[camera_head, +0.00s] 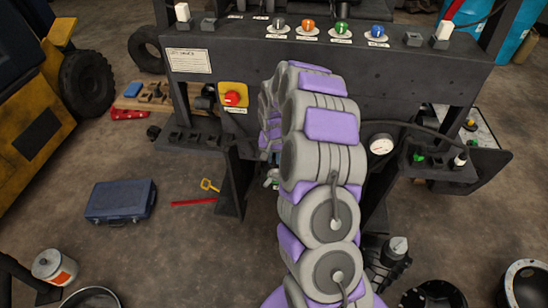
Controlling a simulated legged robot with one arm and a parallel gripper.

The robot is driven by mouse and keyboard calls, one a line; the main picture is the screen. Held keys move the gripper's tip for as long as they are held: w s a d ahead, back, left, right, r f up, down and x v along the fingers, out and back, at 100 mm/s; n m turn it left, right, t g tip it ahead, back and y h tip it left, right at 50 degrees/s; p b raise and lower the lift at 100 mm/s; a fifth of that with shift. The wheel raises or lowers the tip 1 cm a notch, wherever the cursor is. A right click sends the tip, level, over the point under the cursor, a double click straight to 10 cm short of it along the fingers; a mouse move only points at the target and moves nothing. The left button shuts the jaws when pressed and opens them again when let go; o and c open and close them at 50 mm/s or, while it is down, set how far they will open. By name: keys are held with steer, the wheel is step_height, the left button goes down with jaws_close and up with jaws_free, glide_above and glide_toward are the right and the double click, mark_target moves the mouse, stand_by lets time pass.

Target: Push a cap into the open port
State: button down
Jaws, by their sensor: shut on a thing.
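My arm arches up through the middle and bends down on its far side. My gripper (272,178) is small and partly hidden behind the arm, low in front of the forklift's dark frame. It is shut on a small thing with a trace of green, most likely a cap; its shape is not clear. Grey, orange (308,25), green (341,28) and blue (377,32) round knobs or caps sit in a labelled row on the top panel (430,66). A small green piece (418,158) lies on the right side shelf (440,172). I cannot make out the open port.
A red knob on a yellow plate (233,97) and a gauge (381,144) flank my arm. A left shelf (190,142) holds several dark fittings. A blue case (121,202), red bar (194,202) and yellow-handled tool (210,185) lie on the floor.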

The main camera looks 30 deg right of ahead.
steer(key=n, duration=0.1)
steer(key=n+b, duration=0.1)
steer(key=n, duration=0.1)
steer(key=shift+w+d+r+n, duration=0.1)
steer(key=shift+d+r+n, duration=0.15)
steer(key=shift+r+n, duration=0.15)
steer(key=shift+r+n+h+b, duration=0.3)
steer(key=shift+n+b, duration=0.3)
steer(key=shift+n, duration=0.5)
steer(key=shift+f+b, duration=0.85)
steer(key=shift+f, duration=1.35)
steer(key=shift+d, duration=0.1)
steer(key=shift+f, duration=1.55)
steer(key=c, duration=1)
jaws_free()
